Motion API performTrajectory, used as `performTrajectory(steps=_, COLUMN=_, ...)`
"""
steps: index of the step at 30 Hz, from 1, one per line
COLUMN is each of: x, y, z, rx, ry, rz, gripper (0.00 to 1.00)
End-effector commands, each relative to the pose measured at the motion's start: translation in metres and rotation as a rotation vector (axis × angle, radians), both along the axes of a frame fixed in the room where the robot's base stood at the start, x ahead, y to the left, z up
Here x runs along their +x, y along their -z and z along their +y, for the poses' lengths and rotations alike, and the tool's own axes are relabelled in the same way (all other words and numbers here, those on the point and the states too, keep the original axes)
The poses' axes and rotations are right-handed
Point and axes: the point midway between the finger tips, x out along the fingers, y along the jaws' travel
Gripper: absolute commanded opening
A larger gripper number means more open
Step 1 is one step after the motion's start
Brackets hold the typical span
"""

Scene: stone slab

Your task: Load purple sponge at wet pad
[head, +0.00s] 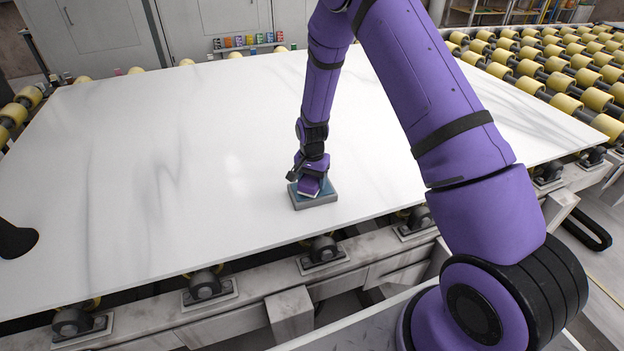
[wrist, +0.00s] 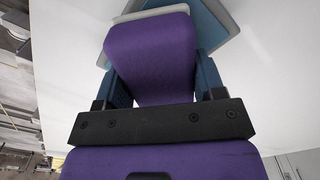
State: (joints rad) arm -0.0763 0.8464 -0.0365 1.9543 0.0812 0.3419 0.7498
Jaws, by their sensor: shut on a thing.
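The purple sponge (wrist: 152,58) is between the two blue-grey fingers of my gripper (wrist: 165,80) in the wrist view, with a pale layer along its far edge. My gripper (head: 312,186) is shut on it and points down in the head view. The wet pad (head: 313,198) is a grey-rimmed tray with a blue inside, lying on the white slab near its front edge. The sponge is right over the pad, low down; I cannot tell if they touch. The pad's blue surface (wrist: 213,30) shows behind the sponge in the wrist view. My gripper hides much of the pad.
The white slab (head: 150,160) is broad and mostly clear. It lies on a frame with yellow rollers (head: 560,80) at right. A dark rounded object (head: 16,240) is at the left edge. Small coloured items (head: 248,41) stand in a row beyond the far edge.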

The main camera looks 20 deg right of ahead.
Motion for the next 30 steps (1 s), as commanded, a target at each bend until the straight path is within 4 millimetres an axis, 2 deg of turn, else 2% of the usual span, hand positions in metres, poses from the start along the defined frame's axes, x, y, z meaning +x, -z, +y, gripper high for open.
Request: performTrajectory(steps=30, x=0.0001, y=0.0084, z=0.0000, rx=0.000, ry=0.000, rz=0.000, gripper=0.44)
